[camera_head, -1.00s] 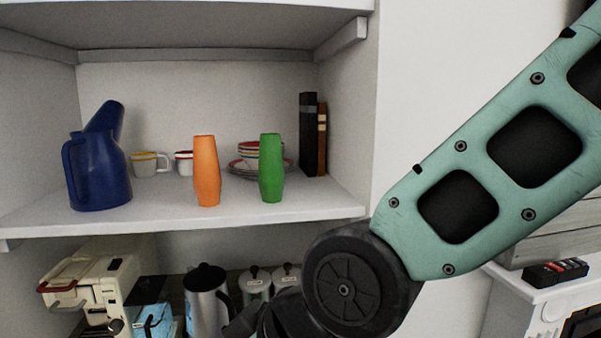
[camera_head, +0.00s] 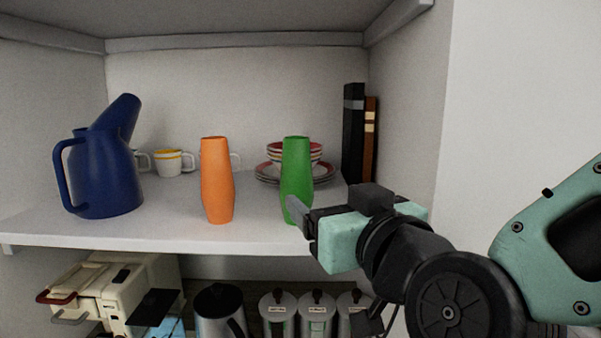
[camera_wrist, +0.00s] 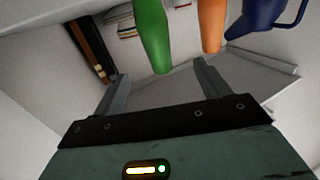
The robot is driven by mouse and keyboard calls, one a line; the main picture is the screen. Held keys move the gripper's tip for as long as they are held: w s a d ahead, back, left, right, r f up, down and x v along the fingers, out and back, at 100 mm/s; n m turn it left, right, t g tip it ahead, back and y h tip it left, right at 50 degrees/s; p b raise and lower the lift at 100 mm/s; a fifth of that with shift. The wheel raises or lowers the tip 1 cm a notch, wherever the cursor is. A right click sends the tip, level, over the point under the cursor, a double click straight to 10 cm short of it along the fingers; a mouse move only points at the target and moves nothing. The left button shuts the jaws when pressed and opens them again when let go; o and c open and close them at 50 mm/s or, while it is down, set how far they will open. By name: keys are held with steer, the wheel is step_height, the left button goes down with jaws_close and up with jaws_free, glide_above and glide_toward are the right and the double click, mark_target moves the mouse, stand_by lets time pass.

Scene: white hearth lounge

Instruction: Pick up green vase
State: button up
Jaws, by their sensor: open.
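The green vase (camera_head: 296,172) stands upright on the white shelf, to the right of the orange vase (camera_head: 217,180). My gripper (camera_head: 294,212) is in front of the green vase's lower part, its finger overlapping the vase's base in the head view. The jaws are open and empty. Whether a finger touches the vase cannot be told.
A blue watering can (camera_head: 103,170) stands at the left of the shelf (camera_head: 150,228). Stacked bowls and plates (camera_head: 267,172) sit behind the green vase. Books (camera_head: 354,135) stand by the right wall. Metal canisters (camera_head: 317,312) and a coffee machine (camera_head: 110,290) are below.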

mark_target(302, 177)
steer(key=p+x, duration=0.3)
steer(key=x, duration=0.6)
steer(key=shift+p, duration=0.35)
steer(key=shift+d+p+x, duration=0.15)
steer(key=shift+p+x, duration=0.5)
steer(key=shift+x, duration=0.55)
steer(key=shift+d+p+x, duration=0.15)
steer(key=shift+p+x, duration=0.5)
steer(key=shift+x, duration=0.5)
steer(key=shift+w+a, duration=0.15)
steer(key=shift+w, duration=0.3)
steer(key=c, duration=1.2)
